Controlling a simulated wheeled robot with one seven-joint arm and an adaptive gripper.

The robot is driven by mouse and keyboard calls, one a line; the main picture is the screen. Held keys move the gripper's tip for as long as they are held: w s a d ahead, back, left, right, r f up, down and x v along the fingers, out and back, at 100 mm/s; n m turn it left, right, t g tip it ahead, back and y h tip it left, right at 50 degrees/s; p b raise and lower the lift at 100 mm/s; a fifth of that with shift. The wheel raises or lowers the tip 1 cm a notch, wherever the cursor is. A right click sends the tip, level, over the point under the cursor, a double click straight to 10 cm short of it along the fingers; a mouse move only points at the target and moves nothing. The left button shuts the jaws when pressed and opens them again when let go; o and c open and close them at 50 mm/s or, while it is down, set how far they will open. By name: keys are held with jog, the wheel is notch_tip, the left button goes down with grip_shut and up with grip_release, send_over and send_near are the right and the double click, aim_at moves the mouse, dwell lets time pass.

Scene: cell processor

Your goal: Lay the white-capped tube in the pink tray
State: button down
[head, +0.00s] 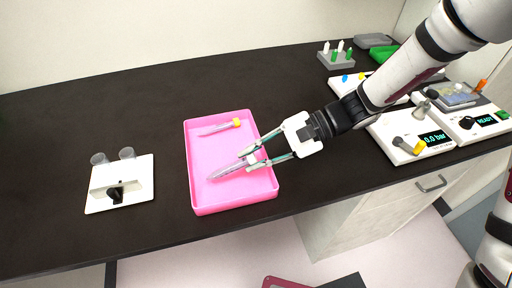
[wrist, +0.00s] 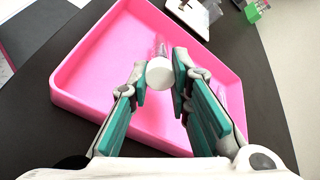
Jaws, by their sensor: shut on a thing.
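The pink tray (head: 202,202) lies on the dark bench and fills much of the wrist view (wrist: 88,88). The white-capped tube (head: 226,169) is clear and lies at a slant inside the tray's outline. Its round white cap (wrist: 160,74) sits between my fingers in the wrist view. My gripper (head: 252,162) reaches in over the tray's right side and is shut on the tube near its cap. I cannot tell whether the tube touches the tray floor. Its far end is partly hidden behind the cap in the wrist view.
A white stand with two clear cups (head: 118,188) is left of the tray. A rack of capped tubes (head: 337,56) and white devices (head: 405,135) stand right. The bench's back left is clear.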

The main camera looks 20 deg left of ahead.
jog(key=shift+f, duration=0.4)
jog(key=c, duration=1.4)
grip_release()
jog(key=v, duration=1.2)
